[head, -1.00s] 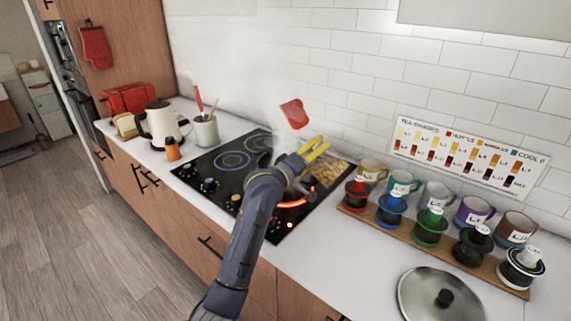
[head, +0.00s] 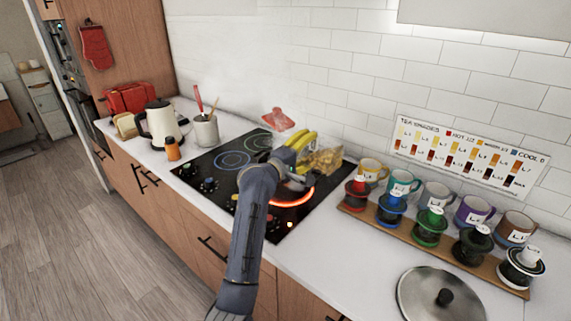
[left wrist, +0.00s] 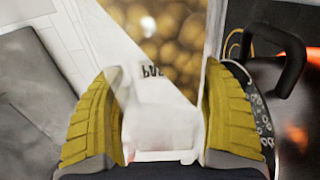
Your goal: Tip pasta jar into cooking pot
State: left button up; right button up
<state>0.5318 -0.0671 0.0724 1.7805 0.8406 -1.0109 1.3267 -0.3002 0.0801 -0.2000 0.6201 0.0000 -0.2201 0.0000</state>
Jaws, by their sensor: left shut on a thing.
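My left gripper (head: 308,139) is over the cooktop, its yellow fingers shut on the pasta jar. In the left wrist view the jar's white label (left wrist: 160,125) is between the yellow finger pads, its lettering inverted, with golden pasta (left wrist: 175,45) beyond. In the head view pasta (head: 322,160) shows just right of the gripper; I cannot tell how much is in the jar or the pot. A translucent red piece (head: 279,119) shows behind the gripper. A dark loop handle (left wrist: 278,55) shows in the left wrist view, perhaps the cooking pot's. The pot's body is not clear. My right gripper is not in view.
A burner (head: 300,200) glows red on the black cooktop (head: 205,165). Mugs and coloured drippers stand on a wooden board (head: 398,228) to the right. A steel lid (head: 425,290) lies in front. A kettle (head: 160,123) and utensil crock (head: 205,132) stand left.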

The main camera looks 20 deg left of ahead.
pick_arm(q)
jog(key=shift+w+a+f+n, duration=0.2)
jog(key=shift+a+n, duration=0.15)
jog(key=shift+n, duration=0.5)
jog(key=shift+w+a+f+n, duration=0.1)
jog(key=shift+a+f+n, duration=0.2)
jog(key=shift+n, duration=0.55)
dwell(0.5)
jog(key=shift+w+a+r+n+p, duration=0.2)
jog(key=shift+a+r+n, duration=0.2)
jog(key=shift+n, duration=0.35)
jog(key=shift+w+a+r+n+p, duration=0.15)
jog(key=shift+a+r+n, duration=0.1)
jog(key=shift+a+n, duration=0.4)
jog(key=shift+w+a+r+n+p, duration=0.1)
jog(key=shift+w+a+r+n, duration=0.2)
jog(key=shift+n, duration=0.6)
dwell(2.4)
jog(key=d+m, duration=0.1)
jog(key=m, duration=0.1)
jog(key=s+d+f+m, duration=0.1)
jog(key=shift+d+f+m, duration=0.15)
jog(key=shift+f+m, duration=0.05)
jog(key=shift+m, duration=0.2)
